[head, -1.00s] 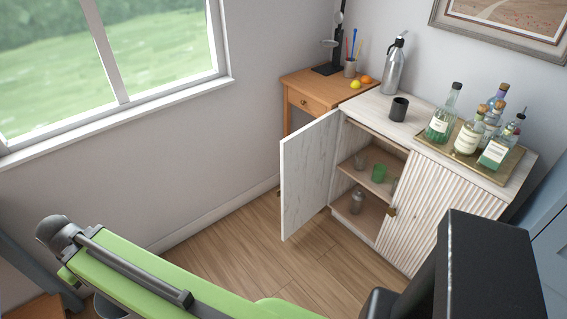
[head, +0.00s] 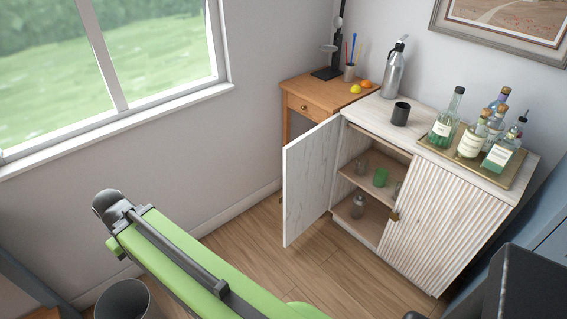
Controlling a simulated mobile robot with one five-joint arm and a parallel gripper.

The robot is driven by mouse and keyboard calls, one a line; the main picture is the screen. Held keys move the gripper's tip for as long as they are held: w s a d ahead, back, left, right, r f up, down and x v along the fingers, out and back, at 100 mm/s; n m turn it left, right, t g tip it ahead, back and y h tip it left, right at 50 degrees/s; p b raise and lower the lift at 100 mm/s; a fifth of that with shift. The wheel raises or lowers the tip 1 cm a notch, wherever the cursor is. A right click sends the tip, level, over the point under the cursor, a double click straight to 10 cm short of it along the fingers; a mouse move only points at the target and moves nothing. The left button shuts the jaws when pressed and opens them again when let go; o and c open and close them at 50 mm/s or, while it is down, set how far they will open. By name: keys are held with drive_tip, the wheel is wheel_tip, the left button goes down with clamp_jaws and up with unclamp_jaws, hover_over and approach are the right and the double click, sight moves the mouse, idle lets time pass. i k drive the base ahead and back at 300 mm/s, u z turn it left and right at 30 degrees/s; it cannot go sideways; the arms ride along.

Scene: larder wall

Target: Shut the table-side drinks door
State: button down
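The drinks cabinet (head: 406,120) stands against the back wall at the right. Its left door (head: 311,180), on the side of the wooden table (head: 305,103), stands wide open and swings out into the room. The right, ribbed door (head: 445,225) is shut, with a brass knob or latch (head: 394,215) near its inner edge. My green arm reaches across the lower left, apart from the open door. My gripper's fingers cannot be made out in this view.
A grey bottle (head: 393,72), a dark cup (head: 400,113) and a tray (head: 508,182) of several bottles stand on the cabinet top. A bin (head: 125,300) stands at lower left. Wooden floor (head: 245,245) is clear before the door.

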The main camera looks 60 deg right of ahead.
sight(309, 161)
drive_tip(key=z, duration=0.05)
drive_tip(key=i, duration=1)
drive_tip(key=u, duration=0.1)
